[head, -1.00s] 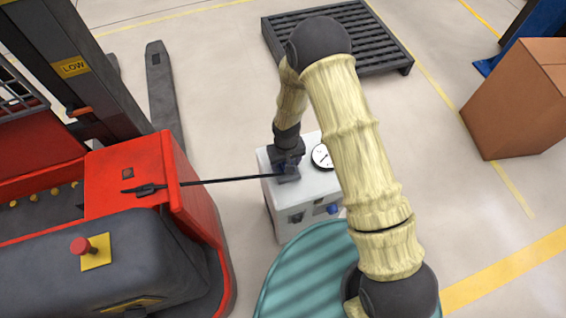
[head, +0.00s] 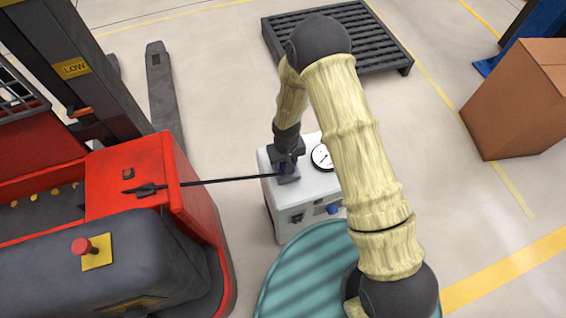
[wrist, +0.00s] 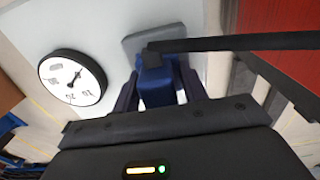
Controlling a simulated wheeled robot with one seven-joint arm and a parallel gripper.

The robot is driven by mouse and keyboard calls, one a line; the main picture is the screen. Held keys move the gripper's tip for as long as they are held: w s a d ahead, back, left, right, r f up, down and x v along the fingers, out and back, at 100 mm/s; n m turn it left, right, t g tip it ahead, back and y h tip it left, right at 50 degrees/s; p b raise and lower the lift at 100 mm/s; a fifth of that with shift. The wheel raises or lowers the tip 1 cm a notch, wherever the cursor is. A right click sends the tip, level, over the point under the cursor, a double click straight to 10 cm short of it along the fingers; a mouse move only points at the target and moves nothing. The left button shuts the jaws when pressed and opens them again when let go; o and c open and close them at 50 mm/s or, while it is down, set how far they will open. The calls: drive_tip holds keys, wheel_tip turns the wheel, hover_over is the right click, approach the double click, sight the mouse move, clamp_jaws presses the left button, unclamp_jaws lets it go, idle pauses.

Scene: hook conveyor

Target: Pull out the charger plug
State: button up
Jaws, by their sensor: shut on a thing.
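The blue charger plug (wrist: 153,85) shows in the wrist view, between the two fingers of my gripper (wrist: 157,88). A black cable (head: 230,180) runs from the plug's place across to the red and grey truck (head: 190,190). The plug is at a grey socket plate (wrist: 140,42) on top of the white charger box (head: 318,187). My gripper (head: 288,165) is shut on the plug and points down at the box top. Whether the plug is fully seated is hard to tell.
A round dial (head: 322,157) sits on the box beside my gripper. A teal ribbed round thing (head: 310,265) stands in front. A dark pallet (head: 385,50) and a cardboard box (head: 515,105) are farther off. Floor between them is clear.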

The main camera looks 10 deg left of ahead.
drive_tip(key=shift+r+p, duration=1.9)
drive_tip(key=shift+r, duration=0.9)
